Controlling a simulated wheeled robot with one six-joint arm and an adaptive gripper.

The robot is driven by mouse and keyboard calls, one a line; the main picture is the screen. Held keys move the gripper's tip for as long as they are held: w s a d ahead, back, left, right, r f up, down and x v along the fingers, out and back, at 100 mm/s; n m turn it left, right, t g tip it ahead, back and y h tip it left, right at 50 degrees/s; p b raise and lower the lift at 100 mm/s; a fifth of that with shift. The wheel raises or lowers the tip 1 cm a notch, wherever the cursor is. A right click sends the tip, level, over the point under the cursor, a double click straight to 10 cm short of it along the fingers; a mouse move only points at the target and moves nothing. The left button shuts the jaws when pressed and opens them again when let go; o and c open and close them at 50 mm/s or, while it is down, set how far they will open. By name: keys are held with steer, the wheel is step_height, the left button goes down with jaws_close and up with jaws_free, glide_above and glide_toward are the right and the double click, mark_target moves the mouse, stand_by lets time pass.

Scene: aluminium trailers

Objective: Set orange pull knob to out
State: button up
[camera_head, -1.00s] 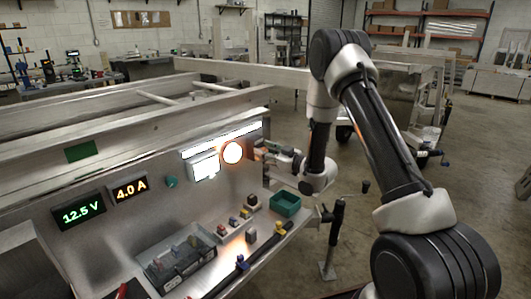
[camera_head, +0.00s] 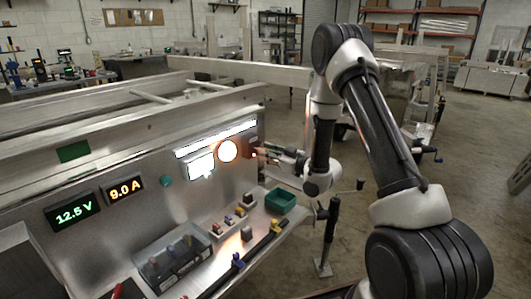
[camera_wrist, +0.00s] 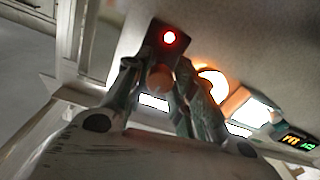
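The orange pull knob (camera_wrist: 160,78) is a round orange-brown head in the wrist view, below a red lit lamp on a dark box. That box (camera_head: 250,143) is on the panel's right end in the head view. My gripper (camera_wrist: 160,70) is in front of it, with one finger on each side of the knob. The fingers stand apart and look clear of the knob, though contact is hard to judge. In the head view my gripper (camera_head: 264,153) points left at the box, and the knob is too small to make out there. How far the knob stands out is unclear.
A bright round lamp (camera_head: 228,151) and a white lit screen (camera_head: 201,165) are left of the box. Displays read 12.5 V (camera_head: 74,213) and 9.0 A (camera_head: 124,189). A green bin (camera_head: 280,200) and several switches are on the shelf below.

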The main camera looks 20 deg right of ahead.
steer(key=o, duration=0.3)
steer(key=shift+d, duration=0.1)
steer(key=v, duration=1.2)
